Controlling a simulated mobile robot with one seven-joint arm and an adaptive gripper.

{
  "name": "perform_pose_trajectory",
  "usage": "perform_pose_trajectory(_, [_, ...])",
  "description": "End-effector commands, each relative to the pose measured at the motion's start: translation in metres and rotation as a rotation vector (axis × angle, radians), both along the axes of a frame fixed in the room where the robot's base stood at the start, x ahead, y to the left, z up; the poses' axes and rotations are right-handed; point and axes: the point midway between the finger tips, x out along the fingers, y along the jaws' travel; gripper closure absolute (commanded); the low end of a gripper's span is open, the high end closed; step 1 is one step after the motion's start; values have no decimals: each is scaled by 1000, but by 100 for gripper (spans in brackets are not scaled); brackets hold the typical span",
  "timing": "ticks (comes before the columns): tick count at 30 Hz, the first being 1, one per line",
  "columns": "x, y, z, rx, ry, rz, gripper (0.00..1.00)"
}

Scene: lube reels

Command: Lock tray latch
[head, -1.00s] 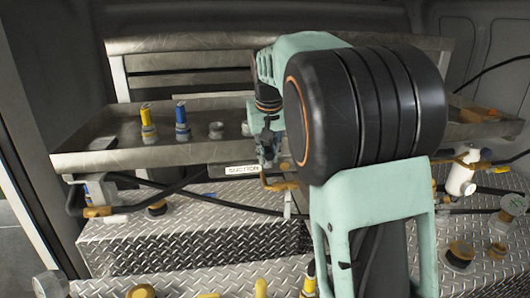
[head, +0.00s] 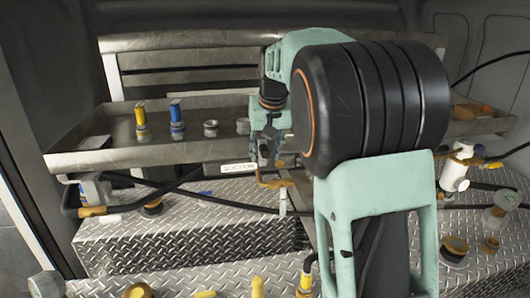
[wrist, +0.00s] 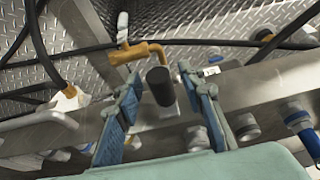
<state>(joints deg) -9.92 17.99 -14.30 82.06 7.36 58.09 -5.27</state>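The tray latch shows in the wrist view as a bent orange-brass rod (wrist: 138,52) with a dark cylindrical knob (wrist: 160,86) at its end. In the head view the brass latch (head: 275,183) sits below the front edge of the metal tray (head: 130,156). My gripper (wrist: 164,92) is open, with one blue-green finger on each side of the knob and a visible gap to each. In the head view my gripper (head: 267,142) is in front of the tray, just above the latch, partly hidden by my arm. Whether the fingers reach to the knob's depth I cannot tell.
A yellow-topped fitting (head: 141,122) and a blue-topped fitting (head: 177,122) stand in the tray beside grey caps. A SUCTION label (head: 238,168) is left of the latch. Black hoses (wrist: 40,50) run nearby. Diamond-plate boxes (head: 200,238) lie below.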

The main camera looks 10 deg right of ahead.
Motion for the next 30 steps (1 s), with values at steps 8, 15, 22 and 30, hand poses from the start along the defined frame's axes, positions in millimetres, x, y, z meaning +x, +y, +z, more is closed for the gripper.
perform_pose_trajectory(8, [-1, 0, 4, 0, -1, 1, 65])
perform_pose_trajectory(15, [-16, 0, 43, 1, -6, 1, 65])
perform_pose_trajectory(22, [-35, -1, 86, 0, -3, 0, 65])
perform_pose_trajectory(30, [-45, -2, 110, 0, 0, -1, 65])
